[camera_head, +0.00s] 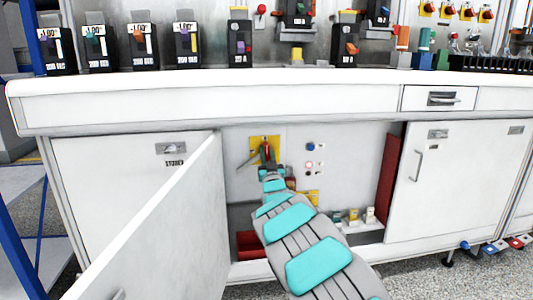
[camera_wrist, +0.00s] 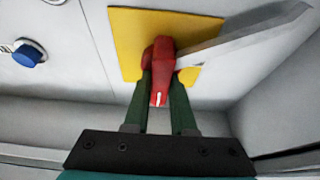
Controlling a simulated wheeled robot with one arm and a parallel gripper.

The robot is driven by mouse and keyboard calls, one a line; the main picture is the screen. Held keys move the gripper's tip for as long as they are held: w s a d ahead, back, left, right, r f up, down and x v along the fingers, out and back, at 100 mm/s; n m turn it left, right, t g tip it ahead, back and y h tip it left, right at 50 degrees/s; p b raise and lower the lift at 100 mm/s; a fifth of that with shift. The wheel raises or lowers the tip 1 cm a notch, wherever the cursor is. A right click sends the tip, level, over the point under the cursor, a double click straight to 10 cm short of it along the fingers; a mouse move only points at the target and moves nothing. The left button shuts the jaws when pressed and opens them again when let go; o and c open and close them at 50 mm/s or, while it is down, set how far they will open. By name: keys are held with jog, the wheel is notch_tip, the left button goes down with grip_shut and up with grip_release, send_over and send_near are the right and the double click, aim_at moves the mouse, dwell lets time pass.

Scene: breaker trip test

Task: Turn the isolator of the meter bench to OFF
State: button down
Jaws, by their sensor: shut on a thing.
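The isolator is a red handle (camera_head: 266,150) on a yellow plate (camera_head: 257,143), on the back panel inside the open cabinet under the bench. In the wrist view the red handle (camera_wrist: 162,62) stands nearly upright, with a white mark at its lower end. My gripper (camera_wrist: 160,88) has its two dark green fingers on either side of the handle, shut on it. In the head view my gripper (camera_head: 267,166) reaches into the cabinet and partly covers the handle and plate. A grey bar (camera_wrist: 245,35) slants across the plate beside the handle. No ON or OFF lettering is readable.
The open cabinet door (camera_head: 160,235) stands left of my arm. A blue button (camera_head: 311,146) is right of the isolator. Small boxes (camera_head: 353,215) stand on a low ledge at right. A red panel (camera_head: 389,175) edges the opening. The white benchtop (camera_head: 220,83) overhangs the cabinet.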

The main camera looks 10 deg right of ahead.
jog(key=shift+n, duration=0.3)
jog(key=n+y, duration=0.3)
jog(key=n, duration=0.2)
jog(key=n+g+y, duration=0.1)
jog(key=n, duration=0.2)
jog(key=n+y, duration=0.1)
jog(key=n, duration=0.1)
jog(key=n+g+y+b, duration=0.1)
jog(key=n, duration=0.2)
jog(key=shift+a+f+n+g, duration=0.1)
jog(key=shift+a+n+g, duration=0.15)
jog(key=shift+n+g, duration=0.05)
jog(key=n+g, duration=0.1)
jog(key=n, duration=0.2)
jog(key=n+g+y, duration=0.1)
jog(key=n, duration=0.2)
jog(key=shift+a+f+p, duration=0.1)
jog(key=shift+f+p, duration=0.1)
jog(key=shift+p, duration=0.15)
jog(key=shift+f+n+g, duration=0.15)
jog(key=shift+n+g, duration=0.45)
jog(key=shift+n, duration=0.5)
jog(key=shift+a, duration=0.1)
jog(key=c, duration=0.7)
grip_release()
jog(key=shift+c, duration=0.2)
